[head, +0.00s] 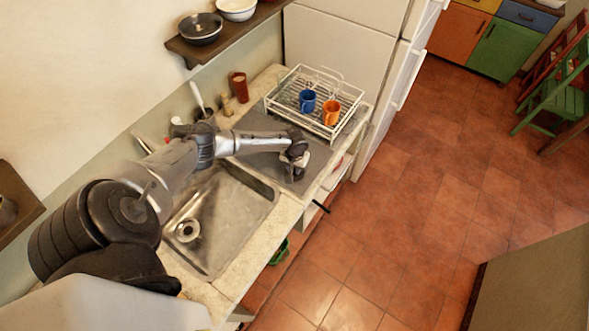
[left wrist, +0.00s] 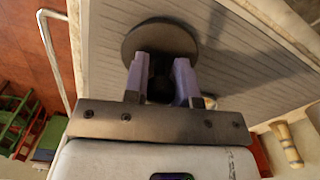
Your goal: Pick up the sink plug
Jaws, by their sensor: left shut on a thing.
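The sink plug (left wrist: 158,38) is a dark, round disc in the left wrist view, over the grey ribbed drainboard. My left gripper (left wrist: 161,82) is shut on its middle part, between two pale fingers. I cannot tell whether the disc touches the drainboard. In the head view my left arm reaches across the sink, and the left gripper (head: 297,158) is over the drainboard (head: 265,122). The plug is hard to make out there. My right gripper is not in view.
The metal sink (head: 225,215) with its drain (head: 187,230) lies left of the drainboard. A white dish rack (head: 345,122) holds a blue mug (head: 307,100) and an orange mug (head: 330,113) close behind the gripper. A brown cup (head: 240,87) stands by the wall. A shelf with bowls hangs above.

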